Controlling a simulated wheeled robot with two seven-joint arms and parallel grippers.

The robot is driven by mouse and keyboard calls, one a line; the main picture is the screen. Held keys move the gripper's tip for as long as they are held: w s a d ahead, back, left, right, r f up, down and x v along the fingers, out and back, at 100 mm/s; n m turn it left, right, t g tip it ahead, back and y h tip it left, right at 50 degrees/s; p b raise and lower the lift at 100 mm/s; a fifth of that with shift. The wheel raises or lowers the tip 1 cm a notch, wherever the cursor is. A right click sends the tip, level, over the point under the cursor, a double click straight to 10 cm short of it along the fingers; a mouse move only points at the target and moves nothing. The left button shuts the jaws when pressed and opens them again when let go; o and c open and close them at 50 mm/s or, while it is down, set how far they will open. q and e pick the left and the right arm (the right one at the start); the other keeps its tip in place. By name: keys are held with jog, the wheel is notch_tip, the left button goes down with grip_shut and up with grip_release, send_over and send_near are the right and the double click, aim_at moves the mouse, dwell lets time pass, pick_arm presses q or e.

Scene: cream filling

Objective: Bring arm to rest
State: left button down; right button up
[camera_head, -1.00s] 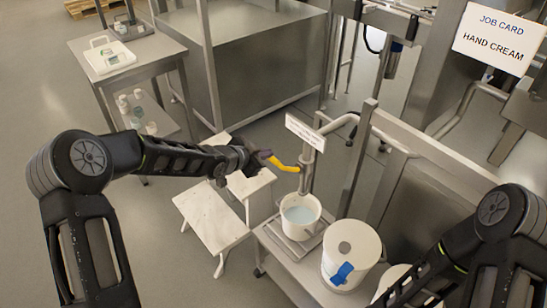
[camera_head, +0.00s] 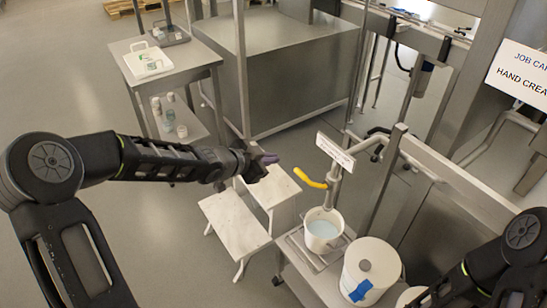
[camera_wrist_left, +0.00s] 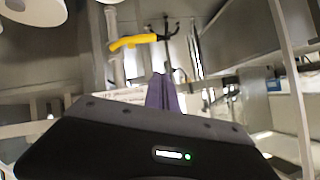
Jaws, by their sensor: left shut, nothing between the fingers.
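My left gripper (camera_head: 266,159) is shut and empty in the middle of the head view, at the end of my outstretched left arm. Its purple fingers also show in the left wrist view (camera_wrist_left: 162,95). To its right, apart from it, is a yellow handle (camera_head: 311,180) on a metal pipe above a white pot (camera_head: 323,236) of pale liquid. The yellow handle is also in the left wrist view (camera_wrist_left: 135,42). Only links of my right arm show at the lower right of the head view; its gripper is out of sight.
A two-step white stool (camera_head: 236,222) stands below my left gripper. A lidded white bucket (camera_head: 370,257) with a blue patch stands beside the pot on a metal bench. A small metal table (camera_head: 190,62) is at the upper left. Open floor lies at left.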

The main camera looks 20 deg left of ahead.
dwell(0.3)
pick_arm(q)
jog(key=s+d+f+n+g, duration=0.25)
jog(key=s+f+n, duration=0.25)
jog(key=s+f, duration=0.3)
jog(key=s+d+f+n+g, duration=0.2)
jog(key=s+d+f+n, duration=0.2)
jog(key=s+f+n, duration=0.45)
jog(key=s+d+f+g, duration=0.2)
jog(key=s+f, duration=0.4)
jog(key=s, duration=0.4)
jog(key=s+d+f+m+g+y, duration=0.1)
jog(key=s+d+f+g, duration=0.2)
jog(key=s+f, duration=0.3)
jog(key=s+d, duration=0.1)
jog(key=s, duration=0.2)
jog(key=shift+s+d+f, duration=0.15)
jog(key=shift+s+f, duration=0.15)
jog(key=shift+s, duration=0.05)
jog(key=shift+w+m+g, duration=0.1)
jog(key=shift+m+g, duration=0.15)
jog(key=shift+m, duration=0.1)
